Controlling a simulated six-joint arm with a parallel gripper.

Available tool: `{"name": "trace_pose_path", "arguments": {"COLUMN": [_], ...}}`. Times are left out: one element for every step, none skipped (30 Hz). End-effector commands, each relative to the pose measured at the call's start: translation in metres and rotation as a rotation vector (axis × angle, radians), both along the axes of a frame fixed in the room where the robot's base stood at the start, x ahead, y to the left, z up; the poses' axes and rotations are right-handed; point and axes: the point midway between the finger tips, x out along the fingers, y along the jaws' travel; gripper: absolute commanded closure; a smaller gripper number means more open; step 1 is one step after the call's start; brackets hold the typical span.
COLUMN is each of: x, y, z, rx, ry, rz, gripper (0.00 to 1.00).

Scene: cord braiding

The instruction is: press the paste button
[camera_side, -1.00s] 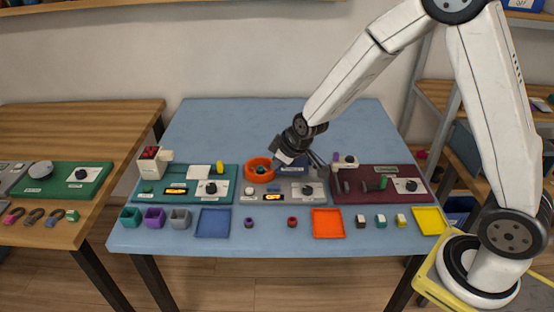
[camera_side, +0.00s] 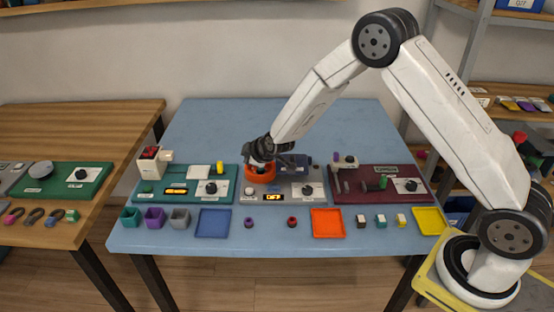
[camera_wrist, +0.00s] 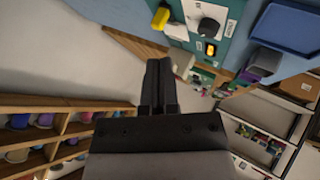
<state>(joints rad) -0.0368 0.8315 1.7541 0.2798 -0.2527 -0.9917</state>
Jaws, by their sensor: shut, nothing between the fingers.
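No button's label is legible, so I cannot tell which is the paste button. The candidates are a small green button (camera_side: 147,190) at the front left of the green panel (camera_side: 225,172) and a pale button (camera_side: 249,191) at the front left of the grey panel (camera_side: 318,201).
A white machine with a red top (camera_side: 151,156) stands at the green panel's left. A maroon panel (camera_side: 350,196) with upright parts is to the right. Small cups, blue (camera_side: 213,223), orange (camera_side: 328,223) and yellow (camera_side: 430,220) trays line the front. The table's back is clear.

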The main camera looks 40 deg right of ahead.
Motion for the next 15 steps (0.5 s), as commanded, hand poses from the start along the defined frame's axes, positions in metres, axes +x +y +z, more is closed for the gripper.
{"name": "trace_pose_path", "arguments": {"x": [0.000, 0.000, 0.000, 0.000, 0.000, 0.000, 0.000, 0.000, 0.000, 0.000, 0.000, -0.001, -0.001, -0.001, -0.001], "y": [0.000, 0.000, 0.000, 0.000, 0.000, 0.000, 0.000, 0.000, 0.000, 0.000, 0.000, 0.000, 0.000, 0.000, 0.000], "z": [0.000, 0.000, 0.000, 0.000, 0.000, 0.000, -0.001, -0.001, -0.002, -0.003, -0.004, -0.005, -0.007, -0.009, -0.011], "rx": [0.000, 0.001, 0.001, 0.001, 0.001, 0.001, 0.001, 0.001, 0.001, 0.001, 0.000, 0.001, 0.002, 0.001, 0.001], "ry": [0.000, 0.000, 0.001, 0.001, 0.001, 0.001, 0.001, 0.001, 0.001, 0.001, 0.002, 0.003, 0.003, 0.003, 0.003], "rz": [0.000, -0.001, 0.000, -0.001, -0.001, -0.001, -0.001, -0.001, -0.001, -0.001, -0.001, -0.001, -0.001, -0.002, -0.002], "gripper": [1.00, 1.00, 1.00, 1.00, 1.00, 1.00, 1.00, 1.00, 1.00, 1.00, 1.00, 1.00, 1.00, 1.00, 1.00]}}
